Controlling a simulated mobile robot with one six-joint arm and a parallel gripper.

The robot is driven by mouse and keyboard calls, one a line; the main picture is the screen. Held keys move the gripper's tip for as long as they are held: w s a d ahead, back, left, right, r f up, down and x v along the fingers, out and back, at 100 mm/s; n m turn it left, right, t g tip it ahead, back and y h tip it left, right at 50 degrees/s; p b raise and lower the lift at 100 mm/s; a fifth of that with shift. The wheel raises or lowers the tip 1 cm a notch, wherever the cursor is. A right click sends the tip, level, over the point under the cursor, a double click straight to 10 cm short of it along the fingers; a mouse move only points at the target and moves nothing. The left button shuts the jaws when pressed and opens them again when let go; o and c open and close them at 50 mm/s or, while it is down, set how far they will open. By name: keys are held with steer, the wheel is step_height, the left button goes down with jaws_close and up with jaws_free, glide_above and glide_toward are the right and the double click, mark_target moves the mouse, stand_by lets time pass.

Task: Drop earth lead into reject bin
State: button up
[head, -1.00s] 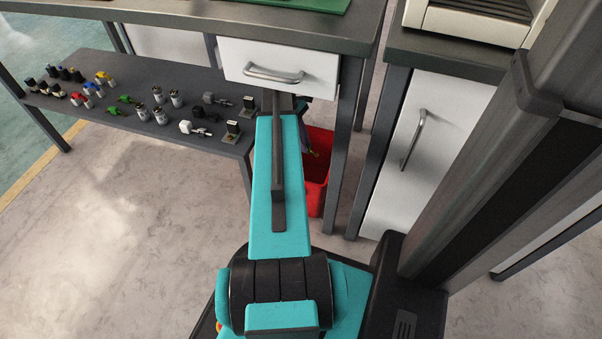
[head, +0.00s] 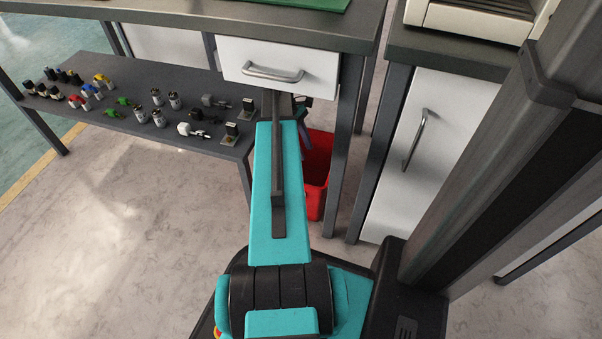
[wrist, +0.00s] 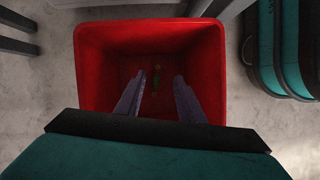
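The red reject bin (head: 316,190) stands on the floor under the bench, partly hidden behind my arm. In the wrist view, I look down into the bin (wrist: 95,60). My gripper (wrist: 159,77) is over its opening with its two fingers apart and nothing between them at the tips. A small green and yellow thing, which looks like the earth lead (wrist: 156,80), shows below the fingers, inside the bin. It is dark there, and I cannot tell if it rests on the bottom. In the head view, my arm mostly hides the gripper.
A low grey shelf (head: 90,125) at left holds several plugs, clips and connectors. A white drawer (head: 278,68) and a bench leg (head: 346,150) are close to my arm. A white cabinet (head: 425,165) stands at right. The floor at lower left is clear.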

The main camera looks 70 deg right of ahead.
steer(key=p+v, duration=0.3)
steer(key=v, duration=0.4)
steer(key=shift+r+p, duration=0.25)
steer(key=shift+p, duration=0.05)
steer(key=shift+w+a, duration=0.1)
stand_by(0.8)
